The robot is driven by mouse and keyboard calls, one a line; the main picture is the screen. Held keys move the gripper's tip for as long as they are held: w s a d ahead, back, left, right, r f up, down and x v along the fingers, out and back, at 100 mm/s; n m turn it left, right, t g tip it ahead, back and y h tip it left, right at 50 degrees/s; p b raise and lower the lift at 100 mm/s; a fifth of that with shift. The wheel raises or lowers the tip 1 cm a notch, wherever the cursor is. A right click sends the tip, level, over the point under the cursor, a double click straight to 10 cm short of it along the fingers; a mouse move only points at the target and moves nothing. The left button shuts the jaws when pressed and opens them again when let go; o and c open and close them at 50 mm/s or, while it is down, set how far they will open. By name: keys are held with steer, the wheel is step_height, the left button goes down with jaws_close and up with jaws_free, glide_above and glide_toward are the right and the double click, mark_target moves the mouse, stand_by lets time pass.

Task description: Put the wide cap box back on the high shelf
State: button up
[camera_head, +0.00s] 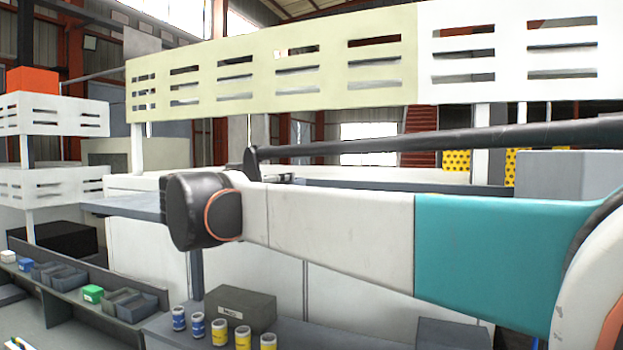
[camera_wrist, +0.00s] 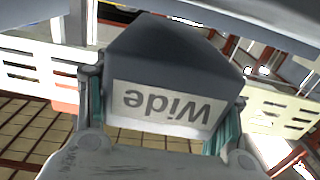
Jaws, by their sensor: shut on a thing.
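The wide cap box (camera_wrist: 180,45) is dark grey with a white label reading "Wide", upside down in the wrist view. My gripper (camera_wrist: 164,92) is shut on it, with one finger along each side. The box fills the space between the fingers, and its far side is hidden. In the head view my arm crosses the picture, and neither my gripper nor the held box can be made out. A grey shelf board (camera_head: 132,207) sticks out at left behind my arm; I cannot tell whether it is the high shelf.
A dark grey labelled box (camera_head: 240,306) stands on the lower shelf beside several blue and yellow cups (camera_head: 219,332). Another grey box (camera_head: 568,174) shows at right. A slotted pale panel (camera_head: 270,90) spans the top. Small bins (camera_head: 130,305) line the left rack.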

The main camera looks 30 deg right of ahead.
steer(key=shift+d+f, duration=0.15)
steer(key=shift+f, duration=0.55)
steer(key=shift+d+f, duration=0.1)
steer(key=shift+f, duration=0.55)
steer(key=shift+w+f, duration=0.1)
steer(key=shift+f, duration=0.05)
steer(key=o, duration=1.3)
steer(key=b+v, duration=0.2)
steer(key=v, duration=1)
steer(key=shift+a, duration=0.2)
